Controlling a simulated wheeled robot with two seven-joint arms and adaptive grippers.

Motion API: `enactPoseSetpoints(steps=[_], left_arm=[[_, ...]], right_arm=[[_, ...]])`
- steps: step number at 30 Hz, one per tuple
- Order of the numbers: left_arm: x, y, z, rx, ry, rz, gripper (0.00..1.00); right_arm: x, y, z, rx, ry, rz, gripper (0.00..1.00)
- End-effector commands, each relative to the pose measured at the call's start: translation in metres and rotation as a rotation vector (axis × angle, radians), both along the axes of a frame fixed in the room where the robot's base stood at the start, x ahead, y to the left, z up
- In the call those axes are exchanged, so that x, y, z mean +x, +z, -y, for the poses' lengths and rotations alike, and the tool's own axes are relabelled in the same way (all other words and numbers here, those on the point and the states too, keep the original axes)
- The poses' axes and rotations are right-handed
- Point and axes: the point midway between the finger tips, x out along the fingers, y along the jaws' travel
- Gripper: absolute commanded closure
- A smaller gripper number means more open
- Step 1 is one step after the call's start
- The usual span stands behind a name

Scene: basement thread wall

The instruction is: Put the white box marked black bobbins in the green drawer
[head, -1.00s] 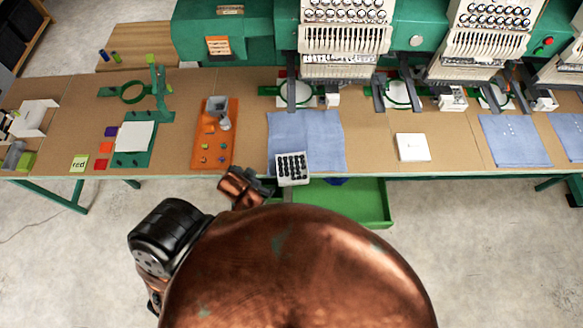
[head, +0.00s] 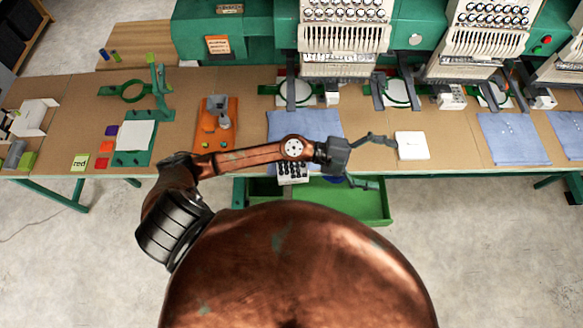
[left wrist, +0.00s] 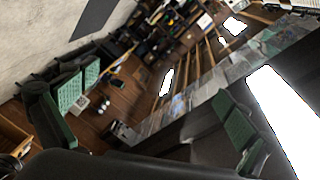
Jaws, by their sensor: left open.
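A flat white box (head: 412,145) with a small unreadable mark on its lid lies on the table near the front edge. I cannot read which white box bears the bobbin label. A white tray of black bobbins (head: 293,176) sits at the front edge, partly hidden under my left forearm. The green drawer (head: 375,208) is pulled out below the table edge; its left part is hidden by my arm and body. My left gripper (head: 384,163) is open and empty, its fingers pointing right, just left of the flat box. Its open fingers also show in the left wrist view (left wrist: 145,125). My right gripper is not seen.
Blue cloths (head: 515,140) lie right of the white box; another lies behind my left forearm. Embroidery machines (head: 345,38) line the back of the table. An orange tray (head: 216,108) stands at left.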

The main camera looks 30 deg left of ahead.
Motion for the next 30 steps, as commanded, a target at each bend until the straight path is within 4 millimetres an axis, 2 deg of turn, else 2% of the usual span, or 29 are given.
enactPoseSetpoints(steps=[1,2,3,4,5,6,8,9,12,15,16,20,30], left_arm=[[-0.011,-0.039,-0.001,0.162,-0.096,-0.006,0.0],[-0.017,-0.064,-0.007,0.26,-0.145,-0.02,0.0],[-0.023,-0.097,-0.021,0.396,-0.201,-0.046,0.0],[-0.026,-0.121,-0.036,0.497,-0.232,-0.069,0.0],[-0.026,-0.143,-0.055,0.6,-0.254,-0.094,0.0],[-0.025,-0.169,-0.084,0.735,-0.271,-0.131,0.0],[-0.02,-0.198,-0.132,0.922,-0.274,-0.189,0.0],[-0.015,-0.211,-0.164,1.032,-0.263,-0.227,0.0],[-0.006,-0.227,-0.231,1.241,-0.219,-0.307,0.0],[0.0,-0.23,-0.273,1.365,-0.177,-0.36,0.0],[0.001,-0.23,-0.281,1.388,-0.167,-0.37,0.0],[0.003,-0.237,-0.297,1.433,-0.15,-0.392,0.0],[-0.001,-0.275,-0.297,1.429,-0.153,-0.393,0.0]], right_arm=[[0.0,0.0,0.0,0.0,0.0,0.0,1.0],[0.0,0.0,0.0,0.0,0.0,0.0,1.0],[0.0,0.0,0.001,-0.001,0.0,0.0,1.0],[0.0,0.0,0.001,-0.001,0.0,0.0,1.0],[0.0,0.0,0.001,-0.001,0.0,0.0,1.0],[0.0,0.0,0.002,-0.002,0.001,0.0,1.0],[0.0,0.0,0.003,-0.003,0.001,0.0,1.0],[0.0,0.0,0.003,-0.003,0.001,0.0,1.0],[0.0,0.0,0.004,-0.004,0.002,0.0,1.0],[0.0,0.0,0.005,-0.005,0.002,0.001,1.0],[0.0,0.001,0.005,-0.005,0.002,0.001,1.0],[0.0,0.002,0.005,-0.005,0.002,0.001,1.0],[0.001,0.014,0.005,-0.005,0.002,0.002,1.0]])
